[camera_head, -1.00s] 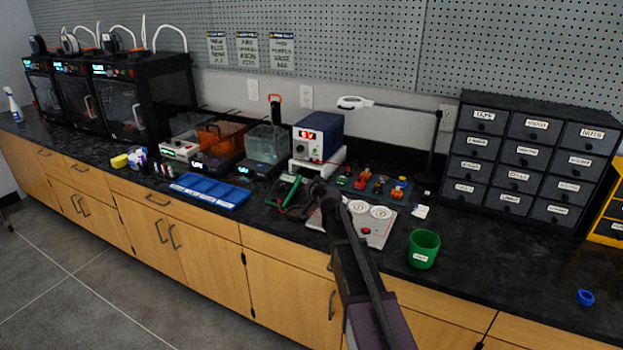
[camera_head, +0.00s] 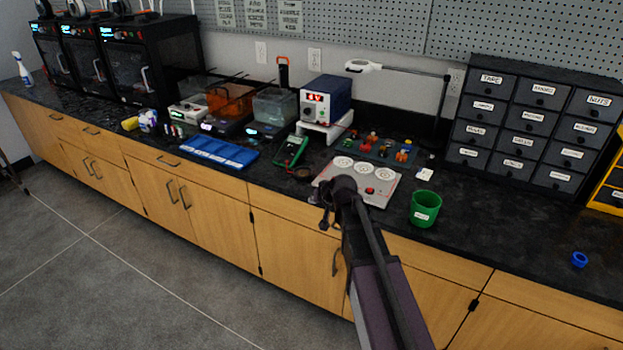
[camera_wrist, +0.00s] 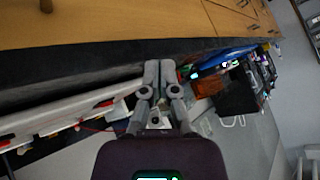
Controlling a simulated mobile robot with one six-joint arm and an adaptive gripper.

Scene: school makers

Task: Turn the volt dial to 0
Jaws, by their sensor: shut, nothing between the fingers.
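The blue power supply (camera_head: 327,100) stands on a white riser at the back of the counter. Its front has a lit red display and small controls; the reading looks like 6V but is tiny. A light panel (camera_head: 328,178) with several round white dials and a red button lies flat near the front edge. Labels are unreadable, so I cannot tell which control is the volt dial. My gripper (camera_head: 324,216) is by the counter's front edge, at the panel's near left corner, apart from the power supply. In the wrist view its fingers (camera_wrist: 158,70) are together and empty.
A green multimeter (camera_head: 290,151) lies left of the panel, a blue tray (camera_head: 219,153) further left. A green cup (camera_head: 424,208) stands right of the panel. Small colored parts on a dark board (camera_head: 380,150) lie behind it. A lamp (camera_head: 363,66) arches above. Floor in front is clear.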

